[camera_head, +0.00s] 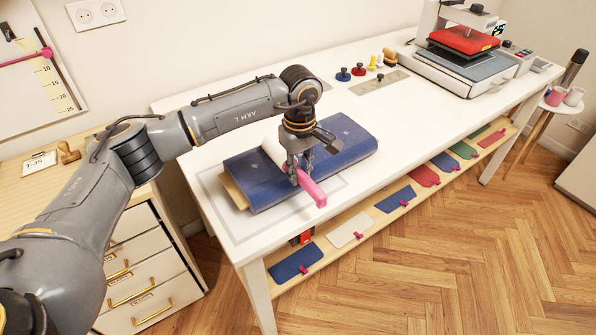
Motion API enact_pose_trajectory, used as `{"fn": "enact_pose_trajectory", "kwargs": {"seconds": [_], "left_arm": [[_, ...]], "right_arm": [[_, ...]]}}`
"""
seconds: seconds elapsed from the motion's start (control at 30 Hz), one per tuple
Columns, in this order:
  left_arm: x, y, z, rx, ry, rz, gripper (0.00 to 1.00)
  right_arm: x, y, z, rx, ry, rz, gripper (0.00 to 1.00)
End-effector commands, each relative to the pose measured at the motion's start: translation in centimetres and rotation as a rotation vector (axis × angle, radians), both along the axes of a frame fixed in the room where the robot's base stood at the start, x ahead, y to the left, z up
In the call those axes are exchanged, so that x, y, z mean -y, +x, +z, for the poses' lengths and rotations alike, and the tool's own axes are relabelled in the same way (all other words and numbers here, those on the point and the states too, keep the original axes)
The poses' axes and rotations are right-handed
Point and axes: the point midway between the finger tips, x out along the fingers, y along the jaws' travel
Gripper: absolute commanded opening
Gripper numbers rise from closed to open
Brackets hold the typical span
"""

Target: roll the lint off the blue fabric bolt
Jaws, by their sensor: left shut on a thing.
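My left gripper (296,179) is over the middle of the bolt, shut on the pink handle of a lint roller (313,190). The handle points toward the table's front edge. The white roller head (272,153) lies on or just above the bolt behind the gripper; contact cannot be told. My right gripper is not in view.
A heat press (463,60) stands at the table's far right. Small coloured-knob stamps (358,70) stand on the table behind the bolt. A shelf below holds several fabric swatches (395,199). A drawer cabinet (140,265) stands at left. The table right of the bolt is clear.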

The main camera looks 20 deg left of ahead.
Motion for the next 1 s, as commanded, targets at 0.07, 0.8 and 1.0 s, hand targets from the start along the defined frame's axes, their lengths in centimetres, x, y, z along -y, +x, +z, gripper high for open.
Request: {"fn": "enact_pose_trajectory", "kwargs": {"seconds": [0.07, 0.8, 1.0], "left_arm": [[0.1, 0.0, -0.2, -0.003, -0.002, -0.001, 0.00], [1.9, 2.4, 0.1, 0.000, -0.001, -0.001, 0.00], [2.2, 2.8, 0.0, 0.002, -0.001, 0.001, 0.00]], "right_arm": [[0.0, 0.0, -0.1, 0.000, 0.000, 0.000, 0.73], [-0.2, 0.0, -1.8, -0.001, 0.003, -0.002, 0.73], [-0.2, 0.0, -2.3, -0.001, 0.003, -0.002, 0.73]]}}
